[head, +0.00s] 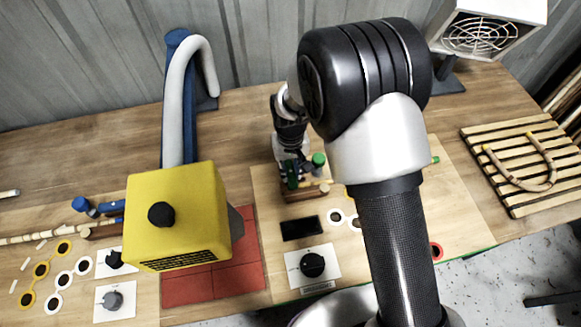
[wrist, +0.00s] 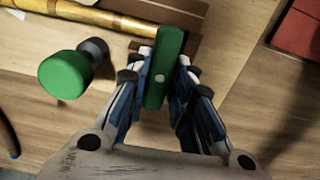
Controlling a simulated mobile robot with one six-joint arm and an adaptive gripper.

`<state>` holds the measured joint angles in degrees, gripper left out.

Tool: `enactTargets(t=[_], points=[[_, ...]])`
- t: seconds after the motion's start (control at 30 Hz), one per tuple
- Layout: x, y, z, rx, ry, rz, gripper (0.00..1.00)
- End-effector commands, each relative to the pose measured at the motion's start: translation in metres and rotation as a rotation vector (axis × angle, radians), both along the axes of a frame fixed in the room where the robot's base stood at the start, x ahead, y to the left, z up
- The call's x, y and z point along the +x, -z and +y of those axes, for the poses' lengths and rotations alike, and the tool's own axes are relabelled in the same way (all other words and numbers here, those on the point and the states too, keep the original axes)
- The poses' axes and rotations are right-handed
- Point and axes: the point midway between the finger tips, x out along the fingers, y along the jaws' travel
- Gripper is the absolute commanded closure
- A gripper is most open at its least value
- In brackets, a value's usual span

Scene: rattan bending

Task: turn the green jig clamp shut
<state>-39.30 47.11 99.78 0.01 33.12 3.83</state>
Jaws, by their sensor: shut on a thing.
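The green jig clamp shows in the wrist view as an upright green bar (wrist: 165,62) with a pale round spot on it. A round green knob (wrist: 65,78) on a dark stem stands to its left. My gripper (wrist: 163,80) has its two blue-and-black fingers on either side of the green bar, shut on it. In the head view my gripper (head: 292,160) points down at the jig, and the green knob (head: 318,158) shows just to its right. The bar is partly hidden there by the fingers.
A yellow box (head: 180,215) under a blue-and-grey arm stands to the left, above red tiles (head: 200,287). A rattan pole (wrist: 110,17) lies just beyond the clamp. A slatted rack (head: 515,160) with a bent rattan piece lies at the right. Dials stand in front.

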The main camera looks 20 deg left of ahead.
Motion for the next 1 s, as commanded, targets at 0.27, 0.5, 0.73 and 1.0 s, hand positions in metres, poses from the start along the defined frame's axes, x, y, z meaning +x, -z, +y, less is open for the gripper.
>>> enactTargets(t=[0.27,0.5,0.73,1.0], points=[[0.0003,-0.0002,0.0002,0.001,0.040,-0.001,1.00],[0.0003,-0.0002,0.0002,0.001,0.043,-0.001,1.00],[0.0003,-0.0002,0.0002,0.001,0.042,-0.001,0.71],[0.0001,-0.0001,0.0001,0.000,0.041,0.000,0.58]])
